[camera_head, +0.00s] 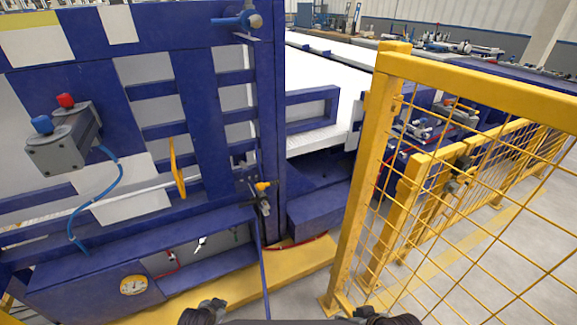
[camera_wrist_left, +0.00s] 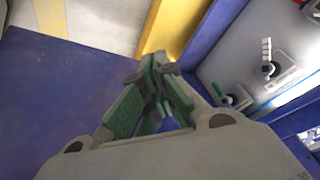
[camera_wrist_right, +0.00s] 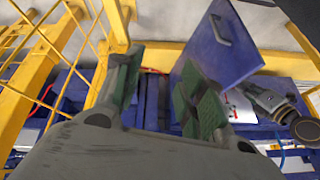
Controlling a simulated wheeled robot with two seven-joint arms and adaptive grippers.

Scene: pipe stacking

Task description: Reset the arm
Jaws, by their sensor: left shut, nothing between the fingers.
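My left gripper (camera_wrist_left: 158,70) shows in the left wrist view with its green-padded fingertips brought together and nothing held. It is over a blue surface beside a yellow edge. In the head view, a dark part of my left arm (camera_head: 205,312) shows at the bottom edge. My right gripper (camera_wrist_right: 163,78) shows in the right wrist view with its green-padded fingers spread apart and nothing between them. A dark part of my right arm (camera_head: 385,317) shows at the bottom edge of the head view. Most of both arms is out of the head view.
A blue machine frame (camera_head: 205,130) stands ahead on the left, with a grey button box (camera_head: 62,143) and a pressure gauge (camera_head: 133,285). A yellow mesh fence (camera_head: 480,95) stands on the right. A yellow strip (camera_head: 310,262) runs along the machine's base. Grey floor (camera_head: 500,270) shows beyond the fence.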

